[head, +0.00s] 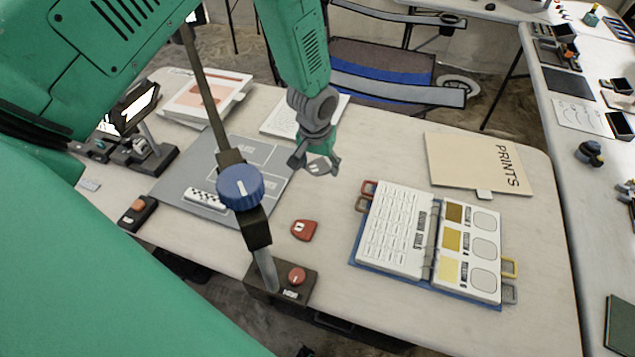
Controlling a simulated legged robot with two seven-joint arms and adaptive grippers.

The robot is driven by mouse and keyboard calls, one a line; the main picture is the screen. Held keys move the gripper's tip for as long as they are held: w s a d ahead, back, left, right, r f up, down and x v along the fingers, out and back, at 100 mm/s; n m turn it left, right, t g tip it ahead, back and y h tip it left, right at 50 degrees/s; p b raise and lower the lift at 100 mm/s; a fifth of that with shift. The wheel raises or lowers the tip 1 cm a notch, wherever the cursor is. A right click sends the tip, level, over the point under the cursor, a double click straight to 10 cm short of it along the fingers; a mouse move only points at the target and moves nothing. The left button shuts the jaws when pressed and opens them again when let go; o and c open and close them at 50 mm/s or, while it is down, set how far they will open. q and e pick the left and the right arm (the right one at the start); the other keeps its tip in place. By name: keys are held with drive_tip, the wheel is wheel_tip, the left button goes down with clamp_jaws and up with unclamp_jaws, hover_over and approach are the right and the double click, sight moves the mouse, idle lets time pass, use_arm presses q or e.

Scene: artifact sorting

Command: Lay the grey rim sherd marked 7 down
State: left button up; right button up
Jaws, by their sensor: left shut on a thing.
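My left gripper (316,163) comes down from the top over the table, just right of the grey mat. It is shut on a small grey sherd (321,168) with a pale patch on its face; I cannot read the mark. Whether the sherd touches the table is not clear. The grey mat (172,186) has white outlined areas and a black-and-white scale bar (207,199) on it. My right gripper is not in view.
A red marked piece (304,230) lies in front of the gripper. An open binder (398,228) with colour swatches lies to the right, a PRINTS folder (472,165) behind it. A stand with a blue knob (240,187) rises over the mat. Bare table lies between gripper and folder.

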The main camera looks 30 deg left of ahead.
sight(322, 193)
use_arm(q)
drive_tip(key=f, duration=0.2)
drive_tip(key=d+f, duration=0.1)
drive_tip(key=f, duration=0.2)
drive_tip(key=shift+w+f, duration=0.1)
drive_tip(key=shift+w, duration=0.05)
drive_tip(key=f, duration=0.3)
drive_tip(key=shift+a+f, duration=0.2)
drive_tip(key=shift+a, duration=0.1)
drive_tip(key=shift+a+f, duration=0.15)
drive_tip(key=shift+f, duration=0.15)
drive_tip(key=o, duration=1.1)
drive_tip(key=shift+d, duration=0.2)
drive_tip(key=shift+d+r, duration=0.1)
drive_tip(key=shift+d, duration=0.05)
